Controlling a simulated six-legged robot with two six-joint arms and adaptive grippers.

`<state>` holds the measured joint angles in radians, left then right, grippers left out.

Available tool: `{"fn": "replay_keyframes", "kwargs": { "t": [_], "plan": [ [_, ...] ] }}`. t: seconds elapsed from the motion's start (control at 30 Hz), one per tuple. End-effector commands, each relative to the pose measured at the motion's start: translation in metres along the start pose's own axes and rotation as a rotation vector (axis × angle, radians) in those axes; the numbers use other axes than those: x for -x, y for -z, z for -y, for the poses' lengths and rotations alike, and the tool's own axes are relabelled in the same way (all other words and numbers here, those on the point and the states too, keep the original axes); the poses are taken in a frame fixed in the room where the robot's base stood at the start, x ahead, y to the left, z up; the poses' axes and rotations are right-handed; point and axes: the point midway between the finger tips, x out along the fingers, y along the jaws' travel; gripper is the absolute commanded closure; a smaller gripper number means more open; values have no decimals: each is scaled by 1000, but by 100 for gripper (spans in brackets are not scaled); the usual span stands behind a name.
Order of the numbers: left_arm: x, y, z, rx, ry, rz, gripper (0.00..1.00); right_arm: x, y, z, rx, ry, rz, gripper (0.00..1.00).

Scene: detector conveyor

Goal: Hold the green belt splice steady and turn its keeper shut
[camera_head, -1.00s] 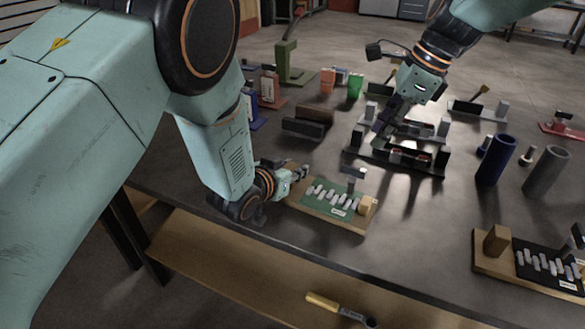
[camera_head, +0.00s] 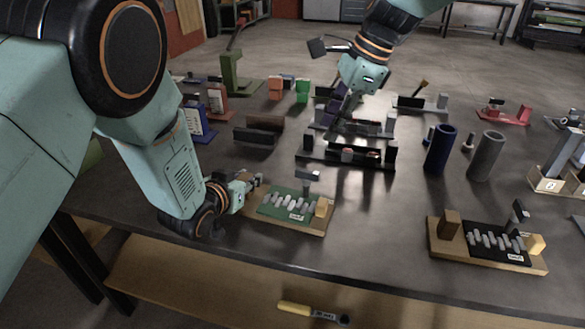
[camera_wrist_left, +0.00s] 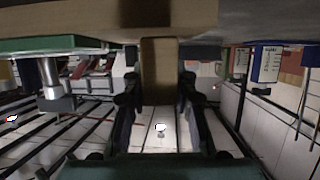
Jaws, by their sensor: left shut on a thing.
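The green belt splice (camera_head: 286,205) is a wooden board with a green top and a row of pale grey lacing pieces, lying near the table's front edge. Its keeper (camera_head: 308,177) is a grey post with a dark bar on top, at the board's back edge. My left gripper (camera_head: 253,183) is at the board's left end, shut on its brown wooden block (camera_wrist_left: 160,70), which shows between the fingers in the left wrist view. There the green top (camera_wrist_left: 50,43) and keeper post (camera_wrist_left: 51,80) also show. My right gripper (camera_head: 340,112) is away from the splice, over dark fixtures; its fingers are unclear.
A similar black splice (camera_head: 492,243) lies front right. Blue (camera_head: 440,150) and grey (camera_head: 486,156) cylinders stand behind it. A dark fixture rack (camera_head: 318,158) stands behind the green splice. A yellow-handled tool (camera_head: 312,312) lies on the lower shelf. Bare tabletop lies between the two splices.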

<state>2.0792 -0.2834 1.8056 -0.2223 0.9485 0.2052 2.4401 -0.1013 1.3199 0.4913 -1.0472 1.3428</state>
Motion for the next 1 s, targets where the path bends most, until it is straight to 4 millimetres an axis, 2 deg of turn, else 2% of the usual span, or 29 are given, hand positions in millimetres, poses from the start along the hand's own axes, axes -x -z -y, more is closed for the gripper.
{"fn": "replay_keyframes", "kwargs": {
  "t": [0.5, 1.0],
  "plan": [
    [0, 1, 0, 0, 0, -2, 100, 7, 0, -5, 817, 28, -5, 67],
    [0, 1, 0, 0, 0, -2, 100, 6, 2, -9, 1610, 39, -24, 67]
  ]
}}
